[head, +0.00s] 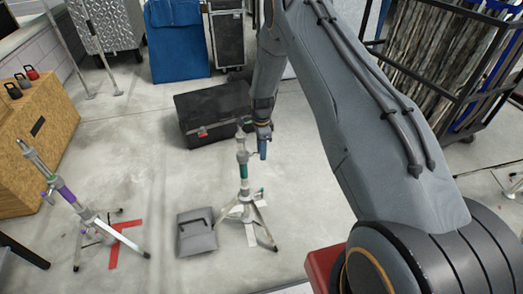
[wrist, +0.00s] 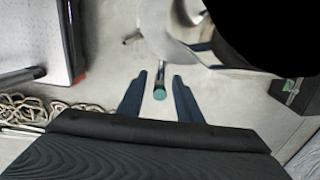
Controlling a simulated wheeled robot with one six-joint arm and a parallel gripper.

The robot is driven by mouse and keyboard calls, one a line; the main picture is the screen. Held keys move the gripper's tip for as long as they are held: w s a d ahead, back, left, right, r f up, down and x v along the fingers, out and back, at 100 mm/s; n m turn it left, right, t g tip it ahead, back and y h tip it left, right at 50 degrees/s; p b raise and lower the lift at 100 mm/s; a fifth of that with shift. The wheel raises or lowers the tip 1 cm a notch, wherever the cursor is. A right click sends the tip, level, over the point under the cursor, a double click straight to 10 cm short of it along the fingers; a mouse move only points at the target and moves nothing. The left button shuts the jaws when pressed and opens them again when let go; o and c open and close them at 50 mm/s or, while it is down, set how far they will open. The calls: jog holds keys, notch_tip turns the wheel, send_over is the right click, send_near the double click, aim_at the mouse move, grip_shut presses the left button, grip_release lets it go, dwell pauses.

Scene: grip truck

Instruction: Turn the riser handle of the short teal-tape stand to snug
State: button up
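The short stand with teal tape (head: 244,170) stands upright on spread legs near the middle of the head view. My gripper (head: 263,150) is at its upper part, just to the right of the post. In the wrist view a short riser handle with a round teal end (wrist: 160,93) points toward the camera. My gripper (wrist: 160,76) is open, with one finger on each side of this handle and a visible gap on both sides. The stand's post is partly cut off at the top of the wrist view. A dark shape hides that view's upper right corner.
A taller stand with purple tape (head: 66,194) leans at left near red floor tape (head: 126,243). A grey bag (head: 196,238) lies beside the teal stand's legs. A black case (head: 213,108) sits behind it. Bare floor lies right of the stand.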

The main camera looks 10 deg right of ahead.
grip_shut()
